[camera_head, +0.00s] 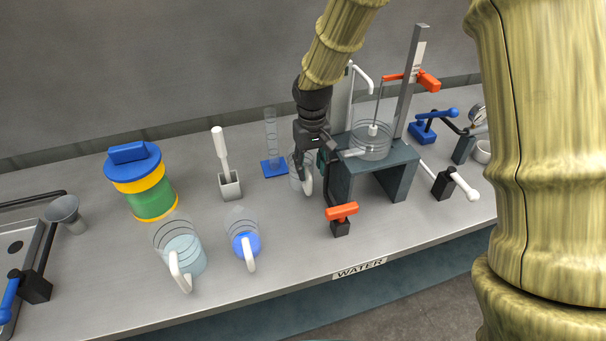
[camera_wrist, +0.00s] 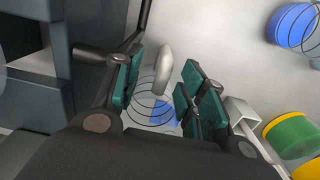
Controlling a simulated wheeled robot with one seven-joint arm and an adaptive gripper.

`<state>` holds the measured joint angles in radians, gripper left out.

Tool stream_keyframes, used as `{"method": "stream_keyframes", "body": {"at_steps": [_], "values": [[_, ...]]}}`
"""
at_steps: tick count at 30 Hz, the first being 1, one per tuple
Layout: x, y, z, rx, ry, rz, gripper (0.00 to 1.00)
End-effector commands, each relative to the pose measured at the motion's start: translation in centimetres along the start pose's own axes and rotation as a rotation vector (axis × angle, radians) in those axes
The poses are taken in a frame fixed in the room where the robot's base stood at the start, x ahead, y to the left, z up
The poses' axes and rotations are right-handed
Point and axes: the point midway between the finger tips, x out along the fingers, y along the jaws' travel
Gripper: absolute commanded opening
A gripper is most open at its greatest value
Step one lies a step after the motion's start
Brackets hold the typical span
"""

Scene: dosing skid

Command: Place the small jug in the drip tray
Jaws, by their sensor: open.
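An empty clear jug (camera_head: 296,178) with a white handle stands on the bench, left of the dark grey stand. My gripper (camera_head: 318,158) is over this jug and partly hides it. In the wrist view my gripper (camera_wrist: 160,88) is open, with the white handle (camera_wrist: 164,68) and ringed clear body between its green pads; I cannot tell whether they touch. Two other jugs stand at the front: one with pale liquid (camera_head: 184,252) and one with blue liquid (camera_head: 245,241). A metal tray-like unit (camera_head: 17,245) with a dark drain is at the far left; I cannot tell whether it is the drip tray.
The dark grey stand (camera_head: 398,158) bears a glass vessel (camera_head: 370,143). An orange-handled valve (camera_head: 341,213) is at the front. A graduated cylinder (camera_head: 271,135), a brush in a holder (camera_head: 230,186) and a green drum (camera_head: 152,198) stand left. Bench space between drum and funnel (camera_head: 65,210) is clear.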

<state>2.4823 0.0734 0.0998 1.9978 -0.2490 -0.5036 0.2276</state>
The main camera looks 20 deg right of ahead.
Motion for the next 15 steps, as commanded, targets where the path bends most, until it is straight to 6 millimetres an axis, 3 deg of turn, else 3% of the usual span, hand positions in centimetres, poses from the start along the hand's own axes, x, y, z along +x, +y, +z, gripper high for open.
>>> {"method": "stream_keyframes", "body": {"at_steps": [5, 15], "values": [[0.8, -0.2, 0.0, -0.002, -0.001, 0.0, 0.41], [4.4, -0.6, 0.0, -0.002, -0.001, 0.0, 0.41]]}}
